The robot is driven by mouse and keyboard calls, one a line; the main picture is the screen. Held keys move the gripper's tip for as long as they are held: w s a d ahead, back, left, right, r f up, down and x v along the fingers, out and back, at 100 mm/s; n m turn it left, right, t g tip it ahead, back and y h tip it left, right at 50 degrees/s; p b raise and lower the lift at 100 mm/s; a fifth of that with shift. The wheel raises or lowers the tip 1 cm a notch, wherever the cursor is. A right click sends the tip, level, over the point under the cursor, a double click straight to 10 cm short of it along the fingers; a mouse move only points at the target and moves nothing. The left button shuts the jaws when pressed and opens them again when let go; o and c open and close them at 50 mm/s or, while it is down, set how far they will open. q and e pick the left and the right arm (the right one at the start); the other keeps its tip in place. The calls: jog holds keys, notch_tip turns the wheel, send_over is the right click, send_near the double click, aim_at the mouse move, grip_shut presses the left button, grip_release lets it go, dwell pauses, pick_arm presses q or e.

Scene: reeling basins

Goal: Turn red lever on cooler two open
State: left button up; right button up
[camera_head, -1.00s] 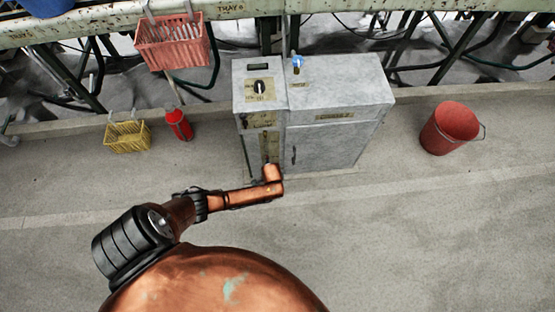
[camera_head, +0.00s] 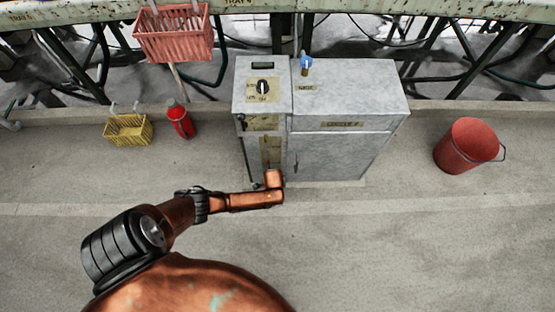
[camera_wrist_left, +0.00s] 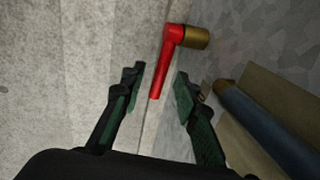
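The red lever (camera_wrist_left: 167,62) shows in the left wrist view, on a brass-coloured valve fitting (camera_wrist_left: 195,38) beside a grey surface. It hangs down with its free end between the fingers of my left gripper (camera_wrist_left: 160,74). The gripper is open, with a finger on each side of the lever; I cannot tell whether either touches it. In the head view the grey cooler cabinet (camera_head: 345,155) stands ahead, with a label I cannot read clearly. My copper-coloured left arm reaches to its front left; the lever and fingers are not discernible there. My right gripper is in neither view.
A blue-handled tap (camera_head: 306,65) and a dial (camera_head: 263,86) sit on the cabinet. A red bucket (camera_head: 466,147) is at right. A yellow basket (camera_head: 128,130) and red extinguisher (camera_head: 181,121) stand at left. A pipe (camera_wrist_left: 262,125) runs close beside the gripper. The front floor is clear.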

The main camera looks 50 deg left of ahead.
pick_arm(q)
jog(key=shift+f, duration=0.1)
jog(key=shift+c, duration=0.7)
grip_shut()
